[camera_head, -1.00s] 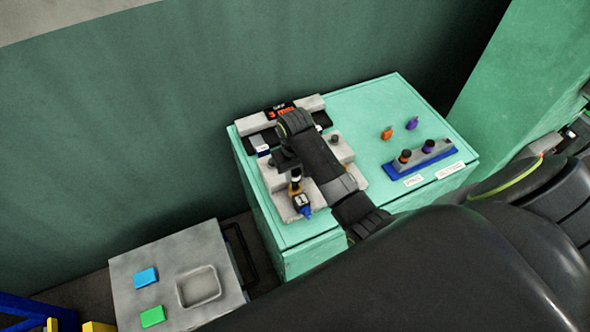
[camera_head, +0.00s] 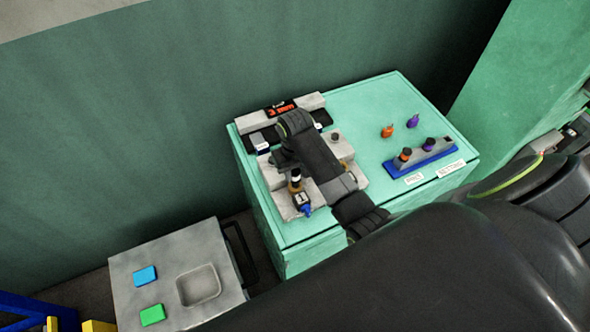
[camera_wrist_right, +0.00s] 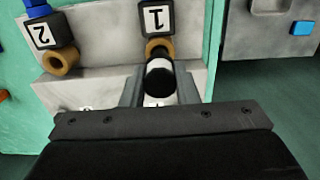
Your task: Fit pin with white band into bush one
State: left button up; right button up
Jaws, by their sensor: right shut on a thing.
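My right gripper (camera_wrist_right: 160,88) is shut on a black pin with a white band (camera_wrist_right: 158,82). In the wrist view, the pin's far end overlaps the near rim of bush one (camera_wrist_right: 158,46), a tan ring below the block marked 1 (camera_wrist_right: 155,18). I cannot tell whether its tip is inside the ring. In the head view, the banded pin (camera_head: 296,175) looks upright over a tan bush (camera_head: 295,187), and my right gripper (camera_head: 289,163) is partly hidden by its own wrist. My left gripper is not in view.
Bush two (camera_wrist_right: 61,61), an open tan ring, sits beside the block marked 2 (camera_wrist_right: 48,32). A grey side table (camera_head: 205,240) stands lower left.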

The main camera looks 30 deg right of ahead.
aim_at(295, 178)
jog(key=shift+f+b, duration=0.7)
jog(key=shift+f, duration=1.1)
jog(key=o, duration=1.1)
jog(key=shift+r, duration=0.1)
